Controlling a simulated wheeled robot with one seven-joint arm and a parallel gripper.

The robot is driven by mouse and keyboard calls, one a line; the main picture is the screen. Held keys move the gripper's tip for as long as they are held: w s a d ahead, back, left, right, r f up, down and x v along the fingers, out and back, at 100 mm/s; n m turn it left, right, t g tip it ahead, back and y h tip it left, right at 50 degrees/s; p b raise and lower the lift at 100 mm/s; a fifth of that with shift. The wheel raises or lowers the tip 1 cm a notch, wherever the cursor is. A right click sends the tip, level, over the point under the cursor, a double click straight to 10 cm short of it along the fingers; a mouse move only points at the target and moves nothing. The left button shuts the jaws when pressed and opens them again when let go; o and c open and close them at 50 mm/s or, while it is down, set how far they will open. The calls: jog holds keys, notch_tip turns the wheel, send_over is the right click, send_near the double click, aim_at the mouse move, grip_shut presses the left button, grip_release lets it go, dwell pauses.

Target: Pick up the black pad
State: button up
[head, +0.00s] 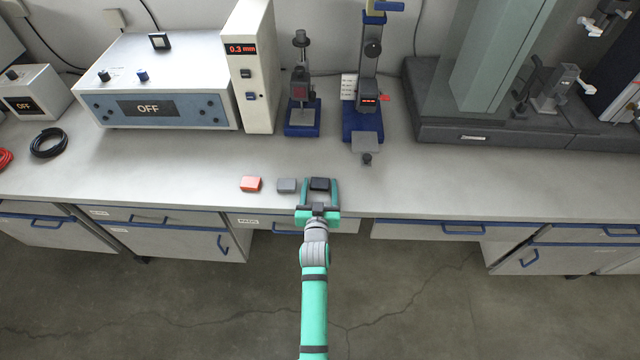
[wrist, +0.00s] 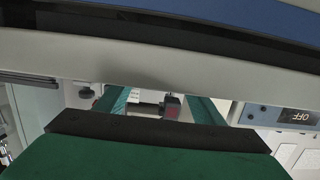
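The black pad (head: 320,184) lies flat near the front edge of the worktop in the head view. My gripper (head: 320,188) reaches in from the front with its two green fingers apart. One finger is on the left and one on the right of the pad, which shows between them. I cannot tell whether either finger touches it. In the wrist view the open fingers of my gripper (wrist: 158,106) show past a dark bar, and I cannot make out the pad there.
A grey pad (head: 287,186) lies just left of my gripper, and a red pad (head: 251,184) lies farther left. Blue-based gauge stands (head: 303,118) (head: 362,122) stand behind. The worktop (head: 480,185) to the right is clear. A drawer front with blue handles lies below the edge.

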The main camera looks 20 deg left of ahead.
jog(key=c, duration=0.8)
jog(key=shift+r, duration=0.15)
